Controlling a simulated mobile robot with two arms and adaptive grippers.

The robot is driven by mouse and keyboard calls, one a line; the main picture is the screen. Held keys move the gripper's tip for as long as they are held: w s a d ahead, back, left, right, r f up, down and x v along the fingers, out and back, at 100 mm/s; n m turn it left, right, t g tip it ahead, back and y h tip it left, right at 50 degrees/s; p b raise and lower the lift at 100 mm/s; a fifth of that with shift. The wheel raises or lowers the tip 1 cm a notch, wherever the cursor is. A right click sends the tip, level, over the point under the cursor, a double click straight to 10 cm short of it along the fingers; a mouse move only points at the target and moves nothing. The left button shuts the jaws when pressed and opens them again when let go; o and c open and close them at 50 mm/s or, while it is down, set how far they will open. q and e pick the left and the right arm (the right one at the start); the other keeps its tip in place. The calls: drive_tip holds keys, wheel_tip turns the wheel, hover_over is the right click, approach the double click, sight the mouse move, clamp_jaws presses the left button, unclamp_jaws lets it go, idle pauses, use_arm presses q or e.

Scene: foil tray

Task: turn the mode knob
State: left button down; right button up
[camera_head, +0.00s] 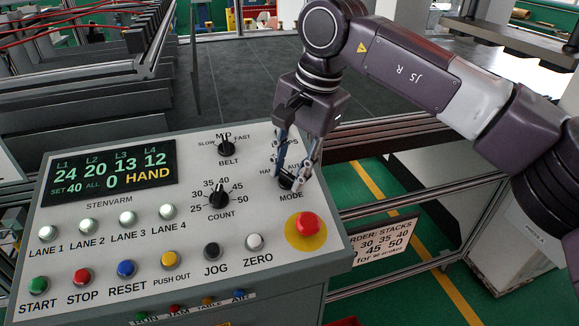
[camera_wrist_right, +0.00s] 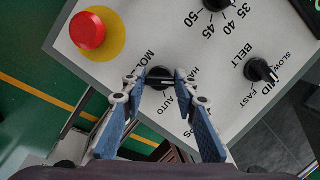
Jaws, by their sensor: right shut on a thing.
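The black mode knob (camera_head: 286,182) is on the right part of the sloped control panel (camera_head: 347,243), above the red emergency button. It also shows in the right wrist view (camera_wrist_right: 159,85), with a white pointer line towards the HAND and AUTO labels. I cannot tell exactly which label it points to. My right gripper (camera_head: 290,176) reaches down from above, its blue-backed fingers shut on the mode knob from both sides. In the right wrist view the fingertips (camera_wrist_right: 160,76) flank the knob. The display (camera_head: 108,173) reads HAND in yellow. My left gripper is out of view.
The red emergency button (camera_head: 308,223) on its yellow disc sits close to the mode knob. The count knob (camera_head: 219,196) and belt knob (camera_head: 226,146) are to its left. Several coloured push buttons line the panel's front. A metal rail runs behind it.

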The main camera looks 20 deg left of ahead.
drive_tip(key=shift+r, duration=0.1)
drive_tip(key=o, duration=1.2)
drive_tip(key=shift+c, duration=0.2)
drive_tip(key=v, duration=1.2)
